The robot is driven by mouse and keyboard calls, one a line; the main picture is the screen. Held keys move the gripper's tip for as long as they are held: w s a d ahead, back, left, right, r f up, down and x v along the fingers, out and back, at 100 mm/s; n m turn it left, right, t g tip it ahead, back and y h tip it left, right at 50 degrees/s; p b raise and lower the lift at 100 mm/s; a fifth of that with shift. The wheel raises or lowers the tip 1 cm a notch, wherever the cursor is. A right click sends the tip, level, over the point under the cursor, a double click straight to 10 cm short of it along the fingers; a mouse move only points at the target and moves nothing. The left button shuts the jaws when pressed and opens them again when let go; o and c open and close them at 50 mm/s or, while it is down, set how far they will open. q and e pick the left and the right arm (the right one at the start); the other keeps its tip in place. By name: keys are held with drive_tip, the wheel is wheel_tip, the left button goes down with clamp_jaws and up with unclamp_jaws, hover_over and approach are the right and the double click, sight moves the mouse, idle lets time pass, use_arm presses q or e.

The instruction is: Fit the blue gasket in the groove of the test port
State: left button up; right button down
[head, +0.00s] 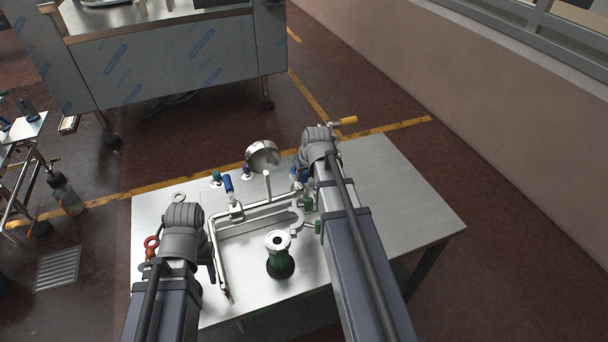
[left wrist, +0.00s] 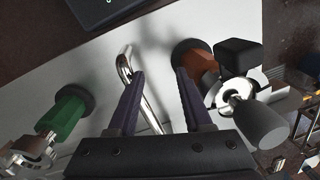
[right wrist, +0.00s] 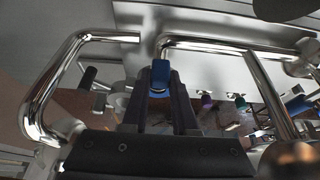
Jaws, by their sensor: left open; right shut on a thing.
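A small blue piece (right wrist: 160,72), which looks like the blue gasket, is between the fingertips of my right gripper (right wrist: 158,86). In the head view that gripper is largely hidden behind its arm, over the far part of the table. A green post (head: 281,264) with a pale, round, holed top (head: 278,241) stands upright near the table's front; it looks like the test port, but I cannot make out its groove. My left gripper (left wrist: 158,78) is open and empty above the table, left of the post in the head view. The post (left wrist: 66,115) also shows in the left wrist view.
A bent chrome pipe frame (head: 217,250) stands around the middle of the table (head: 395,195). A round gauge (head: 263,154) and a blue-handled valve (head: 228,184) are at the back. Small green (head: 216,177) and purple (head: 247,170) pieces sit nearby. The table's right side is clear.

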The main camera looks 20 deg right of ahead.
drive_tip(key=shift+s+f, duration=0.1)
drive_tip(key=c, duration=0.8)
unclamp_jaws()
drive_tip(key=shift+o, duration=1)
drive_tip(key=shift+r, duration=0.2)
drive_tip(key=p+v, duration=0.7)
drive_tip(key=shift+r, duration=0.3)
drive_tip(key=shift+s, duration=0.1)
drive_tip(key=shift+r+p, duration=0.1)
drive_tip(key=shift+p, duration=0.2)
